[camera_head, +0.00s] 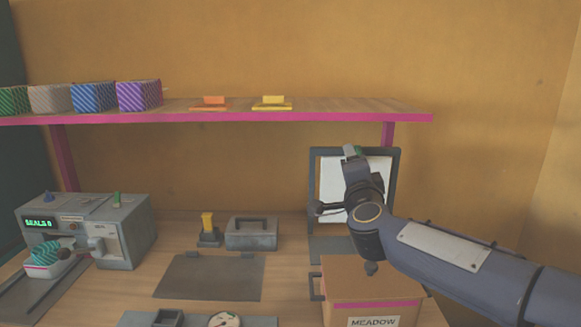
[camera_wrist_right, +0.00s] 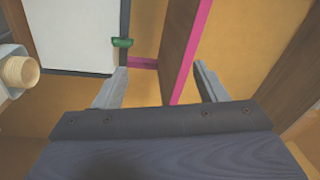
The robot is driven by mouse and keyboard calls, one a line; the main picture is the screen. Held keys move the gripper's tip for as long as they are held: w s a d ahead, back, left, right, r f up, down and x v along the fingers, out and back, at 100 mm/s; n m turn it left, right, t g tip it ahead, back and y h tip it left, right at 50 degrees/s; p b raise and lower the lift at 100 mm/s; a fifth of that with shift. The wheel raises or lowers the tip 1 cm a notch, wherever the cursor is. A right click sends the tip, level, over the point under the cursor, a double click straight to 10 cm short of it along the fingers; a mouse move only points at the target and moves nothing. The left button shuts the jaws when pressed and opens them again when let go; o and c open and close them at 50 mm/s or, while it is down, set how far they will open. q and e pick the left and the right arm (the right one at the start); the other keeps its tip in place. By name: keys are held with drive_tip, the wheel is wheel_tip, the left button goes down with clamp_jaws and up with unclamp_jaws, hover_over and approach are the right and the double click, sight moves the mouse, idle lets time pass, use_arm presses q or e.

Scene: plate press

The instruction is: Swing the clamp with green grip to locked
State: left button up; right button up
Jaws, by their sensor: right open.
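The clamp's green grip (camera_wrist_right: 122,42) shows in the right wrist view at the edge of a dark-framed white panel (camera_wrist_right: 75,35). In the head view a bit of the green grip (camera_head: 358,150) shows just behind my fingers, near the top of the upright framed panel (camera_head: 330,180). My right gripper (camera_head: 350,152) reaches up in front of that panel. In the right wrist view my right gripper (camera_wrist_right: 160,82) is open, with nothing held between its fingers. The green grip lies just beyond the left fingertip, apart from it. The rest of the clamp is hidden or unclear. My left gripper is out of view.
A pink-edged shelf (camera_head: 300,118) runs close above and beside the panel. A cardboard box labelled MEADOW (camera_head: 340,280) stands below my right arm. A grey machine (camera_head: 125,225) stands at the left. A small grey case (camera_head: 250,240) sits mid-table.

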drive_tip(key=s+d+f+n+g+y+p, duration=0.1)
drive_tip(key=s+f+n+g, duration=0.3)
drive_tip(key=s, duration=0.9)
drive_tip(key=s+d+f+n+g+y+p, duration=0.2)
drive_tip(key=s+d+f+n+g, duration=0.2)
drive_tip(key=s+f, duration=0.7)
drive_tip(key=s+d+f+n+g+y+p, duration=0.1)
drive_tip(key=s+f+n+g, duration=0.4)
drive_tip(key=s, duration=1)
wheel_tip(320, 180, down, 3)
drive_tip(key=shift+s+d+r+n+g, duration=0.15)
drive_tip(key=shift+s+d+n+g, duration=0.2)
drive_tip(key=shift+d, duration=0.3)
